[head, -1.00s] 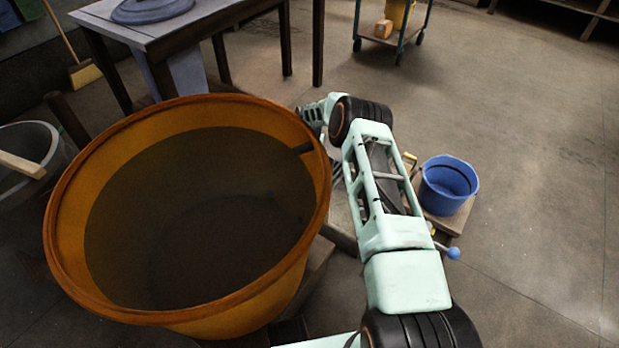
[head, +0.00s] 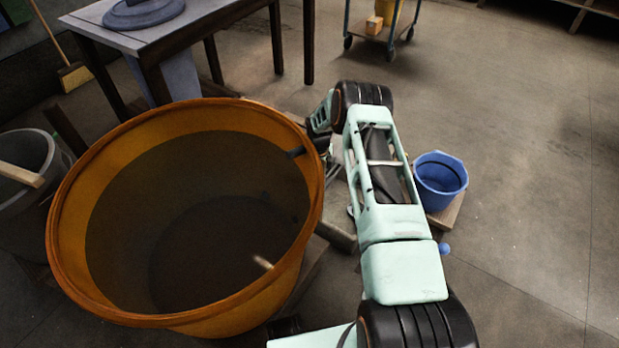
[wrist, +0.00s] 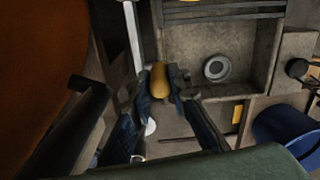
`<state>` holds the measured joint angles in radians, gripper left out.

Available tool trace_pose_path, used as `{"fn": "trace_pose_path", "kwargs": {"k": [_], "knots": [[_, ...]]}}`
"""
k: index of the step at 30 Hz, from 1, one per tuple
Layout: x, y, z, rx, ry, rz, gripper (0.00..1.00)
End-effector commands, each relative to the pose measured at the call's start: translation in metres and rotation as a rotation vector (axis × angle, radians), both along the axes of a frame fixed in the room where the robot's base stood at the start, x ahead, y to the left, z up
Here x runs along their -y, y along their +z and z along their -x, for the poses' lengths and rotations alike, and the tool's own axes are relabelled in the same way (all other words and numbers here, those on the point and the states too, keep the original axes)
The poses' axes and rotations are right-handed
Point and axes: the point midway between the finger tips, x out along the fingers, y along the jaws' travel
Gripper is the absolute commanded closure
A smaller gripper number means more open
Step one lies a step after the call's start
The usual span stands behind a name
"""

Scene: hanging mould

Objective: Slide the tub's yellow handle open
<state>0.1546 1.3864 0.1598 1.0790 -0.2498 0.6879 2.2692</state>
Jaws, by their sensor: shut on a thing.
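The large orange tub (head: 62,250) stands at left in the head view, its inside dark. Its orange side also fills the left of the wrist view (wrist: 35,60). The yellow handle (wrist: 159,80) is a small rounded grip in the middle of the wrist view. My gripper (wrist: 160,92) is shut on it, one dark finger on each side. A pale metal bar (wrist: 133,35) runs just left of the handle. In the head view my arm and the tub's rim hide the handle and the fingertips.
A blue bucket (head: 440,182) stands right of my arm and also shows in the wrist view (wrist: 285,135). A grey tray (wrist: 255,85) with a round ring lies beyond my gripper. A table (head: 190,25) stands behind the tub. The floor at right is clear.

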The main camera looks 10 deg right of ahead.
Motion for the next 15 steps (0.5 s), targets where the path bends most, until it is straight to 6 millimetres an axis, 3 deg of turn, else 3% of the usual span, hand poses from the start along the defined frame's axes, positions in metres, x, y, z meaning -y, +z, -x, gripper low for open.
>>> {"fn": "trace_pose_path", "kwargs": {"k": [10,11,15], "knots": [[0.0044,-0.0009,0.0055,-0.01,-0.001,0.003,1.0],[0.0046,-0.0009,0.0056,-0.01,-0.001,0.003,0.8],[0.004,-0.0007,0.0045,-0.007,-0.001,0.002,0.66]]}}
